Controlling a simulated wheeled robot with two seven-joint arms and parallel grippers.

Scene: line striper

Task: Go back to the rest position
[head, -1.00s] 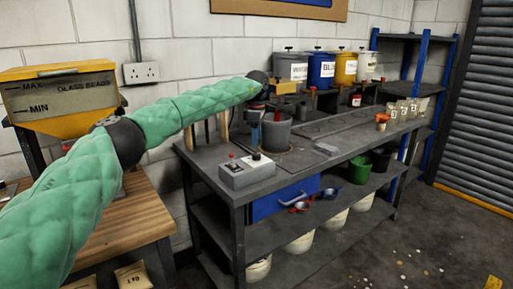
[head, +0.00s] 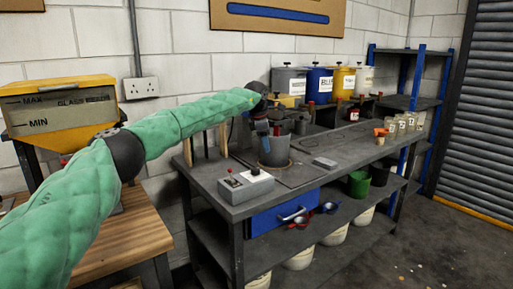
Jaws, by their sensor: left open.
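My left arm, in a green quilted sleeve, reaches in from the left over the grey workbench (head: 300,178). My left gripper (head: 270,130) is small and dark at its end, above a grey pot (head: 274,152) on the bench. It is open, with no held object visible. Its fingertips are hard to separate from the clutter behind. My right gripper is not in view.
A grey control box (head: 246,185) stands at the bench's front left corner. Labelled tubs, including a blue tub (head: 319,80), line the back. A yellow hopper (head: 60,103) stands at left above a wooden table (head: 120,245). Open floor lies at right.

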